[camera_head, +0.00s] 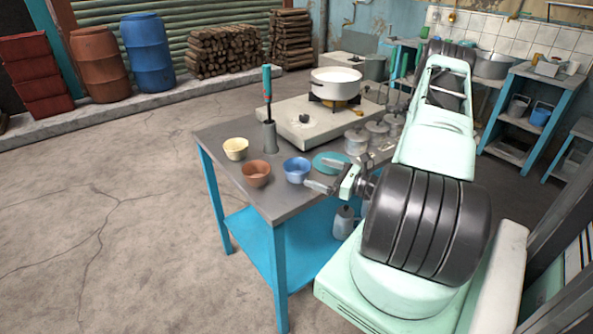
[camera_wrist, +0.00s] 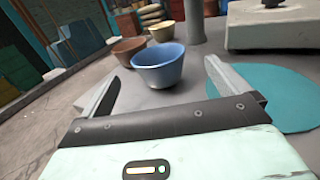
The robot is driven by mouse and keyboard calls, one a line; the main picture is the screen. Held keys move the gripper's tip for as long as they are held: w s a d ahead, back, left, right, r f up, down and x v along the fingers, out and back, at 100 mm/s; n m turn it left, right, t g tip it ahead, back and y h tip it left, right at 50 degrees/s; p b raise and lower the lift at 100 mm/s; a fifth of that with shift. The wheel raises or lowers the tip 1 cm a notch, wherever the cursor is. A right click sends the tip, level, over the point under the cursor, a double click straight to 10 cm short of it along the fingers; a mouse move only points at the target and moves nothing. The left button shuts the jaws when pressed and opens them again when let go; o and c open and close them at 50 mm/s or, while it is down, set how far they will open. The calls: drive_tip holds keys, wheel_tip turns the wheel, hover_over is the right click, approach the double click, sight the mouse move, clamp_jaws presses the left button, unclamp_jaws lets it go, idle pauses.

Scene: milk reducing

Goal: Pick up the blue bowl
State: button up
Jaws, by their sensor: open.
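The blue bowl (camera_head: 297,170) stands upright on the grey tabletop near the front edge. In the wrist view the blue bowl (camera_wrist: 159,64) is just ahead of my gripper, roughly between the lines of its two fingers. My gripper (camera_head: 321,174) is open and empty, close to the right of the bowl. It also shows in the wrist view (camera_wrist: 160,82), with the fingers spread wide. I cannot tell whether a finger touches the bowl.
A brown bowl (camera_head: 256,174) and a cream bowl (camera_head: 236,149) stand left of the blue one. A teal plate (camera_head: 331,162) lies behind my gripper. A grey holder (camera_head: 270,137) with a teal-handled utensil, a stove (camera_head: 313,125) with a white pot (camera_head: 336,84), and glass jars (camera_head: 357,140) stand further back.

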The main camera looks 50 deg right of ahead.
sight(286, 162)
drive_tip(key=x, duration=0.3)
drive_tip(key=p+x, duration=0.1)
drive_tip(key=x, duration=0.1)
drive_tip(key=p+x, duration=0.1)
drive_tip(key=x, duration=0.1)
drive_tip(key=shift+a+r, duration=0.15)
drive_tip(key=shift+r, duration=0.1)
drive_tip(key=shift+w+a+f, duration=0.1)
drive_tip(key=shift+w, duration=0.5)
drive_tip(key=c, duration=1)
